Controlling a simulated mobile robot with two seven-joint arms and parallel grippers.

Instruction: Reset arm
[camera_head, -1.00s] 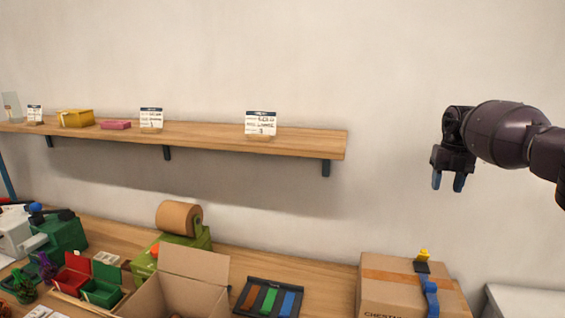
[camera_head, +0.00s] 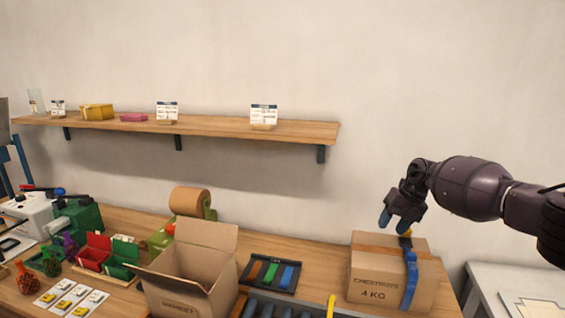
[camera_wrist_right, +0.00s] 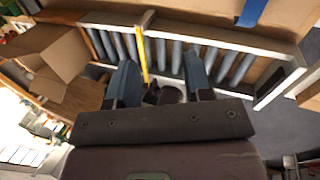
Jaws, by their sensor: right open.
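My right gripper (camera_head: 393,221) is in the head view at the right, hanging in front of the wall just above the closed cardboard box (camera_head: 374,283) marked 4 KG. In the right wrist view its two blue-grey fingers (camera_wrist_right: 160,88) stand apart with nothing held between them. A roller conveyor (camera_wrist_right: 222,62) shows beyond the fingers in that view. My left gripper is not in view.
An open cardboard box (camera_head: 180,297) stands at the bench's middle. A dark tray (camera_head: 257,286) with coloured strips lies beside it. Red and green bins (camera_head: 94,259) and red and green net bags stand at left. A wall shelf (camera_head: 226,127) runs above. A white table (camera_head: 520,284) is at right.

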